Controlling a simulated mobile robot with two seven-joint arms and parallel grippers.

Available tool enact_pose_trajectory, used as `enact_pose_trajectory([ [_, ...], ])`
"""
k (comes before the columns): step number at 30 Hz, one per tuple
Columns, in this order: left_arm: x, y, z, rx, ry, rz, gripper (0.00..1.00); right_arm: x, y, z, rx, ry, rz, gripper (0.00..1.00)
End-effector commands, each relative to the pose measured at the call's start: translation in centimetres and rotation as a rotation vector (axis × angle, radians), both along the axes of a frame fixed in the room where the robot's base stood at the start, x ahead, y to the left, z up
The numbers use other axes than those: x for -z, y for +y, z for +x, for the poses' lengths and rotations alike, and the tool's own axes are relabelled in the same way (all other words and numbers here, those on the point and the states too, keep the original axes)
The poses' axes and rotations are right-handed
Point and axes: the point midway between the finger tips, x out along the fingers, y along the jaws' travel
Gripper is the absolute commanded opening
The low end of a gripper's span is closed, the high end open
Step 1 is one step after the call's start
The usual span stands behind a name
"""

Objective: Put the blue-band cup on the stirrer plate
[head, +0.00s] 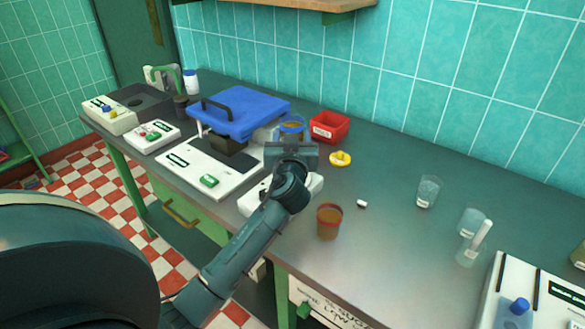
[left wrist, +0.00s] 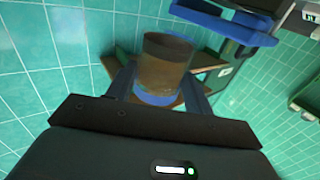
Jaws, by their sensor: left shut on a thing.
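The blue-band cup (head: 291,125) holds something brown and is gripped in the jaws of my left gripper (head: 291,142). In the left wrist view the cup (left wrist: 163,72) sits between the two fingers, its blue band at the lower end of the picture. In the head view it appears above the bench, just right of a blue-topped device. A low white unit (head: 312,185) lies partly hidden behind my left arm. I cannot tell for sure which white unit is the stirrer plate. My right gripper is not in view.
A red-band cup (head: 329,222) stands on the grey bench (head: 385,255). A red bin (head: 329,126), a yellow ring (head: 340,158) and a small white piece (head: 362,203) are nearby. The blue-topped device (head: 240,110) stands left. Clear beakers (head: 428,191) stand right.

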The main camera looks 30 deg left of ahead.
Motion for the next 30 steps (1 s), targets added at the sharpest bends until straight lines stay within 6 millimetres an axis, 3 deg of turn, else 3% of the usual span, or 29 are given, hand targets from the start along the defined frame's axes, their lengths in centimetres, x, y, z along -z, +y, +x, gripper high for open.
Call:
enact_pose_trajectory([
  [6, 4.3, 0.0, 0.0, 0.001, 0.006, 0.002, 0.25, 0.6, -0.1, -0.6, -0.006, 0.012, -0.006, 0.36],
  [18, 8.9, 0.0, 0.0, 0.002, 0.003, 0.003, 0.25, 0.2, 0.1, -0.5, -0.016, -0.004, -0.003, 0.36],
  [30, 9.7, -0.1, 0.0, 0.002, 0.001, 0.001, 0.25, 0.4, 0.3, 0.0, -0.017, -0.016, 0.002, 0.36],
])
